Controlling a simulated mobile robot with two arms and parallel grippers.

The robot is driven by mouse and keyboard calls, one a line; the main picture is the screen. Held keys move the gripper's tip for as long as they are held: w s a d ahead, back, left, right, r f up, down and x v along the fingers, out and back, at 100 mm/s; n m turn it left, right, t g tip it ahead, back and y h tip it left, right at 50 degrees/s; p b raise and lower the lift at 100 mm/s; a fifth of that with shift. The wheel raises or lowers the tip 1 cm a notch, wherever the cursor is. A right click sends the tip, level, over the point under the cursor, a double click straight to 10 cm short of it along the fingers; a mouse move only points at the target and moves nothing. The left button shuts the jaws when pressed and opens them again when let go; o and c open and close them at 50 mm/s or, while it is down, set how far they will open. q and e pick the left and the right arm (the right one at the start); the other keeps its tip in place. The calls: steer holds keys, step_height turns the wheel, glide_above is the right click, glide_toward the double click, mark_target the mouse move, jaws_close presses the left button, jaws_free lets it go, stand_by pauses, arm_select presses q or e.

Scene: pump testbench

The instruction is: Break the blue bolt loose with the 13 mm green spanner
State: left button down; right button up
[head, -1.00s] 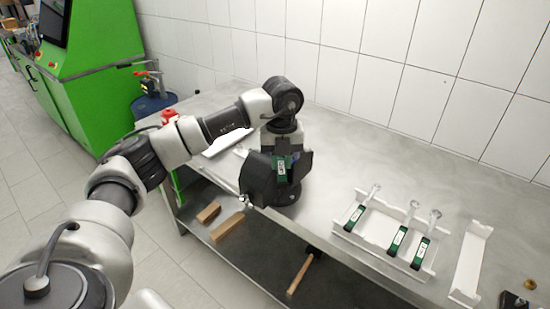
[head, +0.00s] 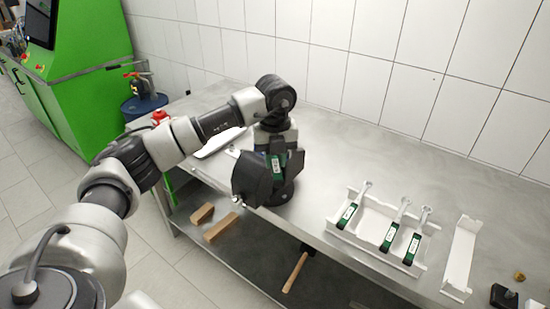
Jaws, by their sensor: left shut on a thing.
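My left gripper (head: 262,174) is at the front edge of the steel bench, left of the spanner rack. It is shut on a spanner with a green grip (head: 277,167). Most of this spanner is hidden by the dark gripper, and I cannot read its size. The blue bolt cannot be made out; the gripper and wrist cover the area behind them. My right gripper is not in view.
A white rack (head: 336,229) holds several green-handled spanners. An empty white holder (head: 461,258) stands to its right. A white tray-like piece (head: 218,143) lies behind my arm. Wooden blocks (head: 220,227) and a hammer (head: 295,273) are on the lower shelf. The bench's back right is clear.

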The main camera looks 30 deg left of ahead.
arm_select(q)
steer(key=shift+r+p, duration=1.2)
steer(key=shift+r, duration=0.85)
steer(key=shift+f, duration=0.1)
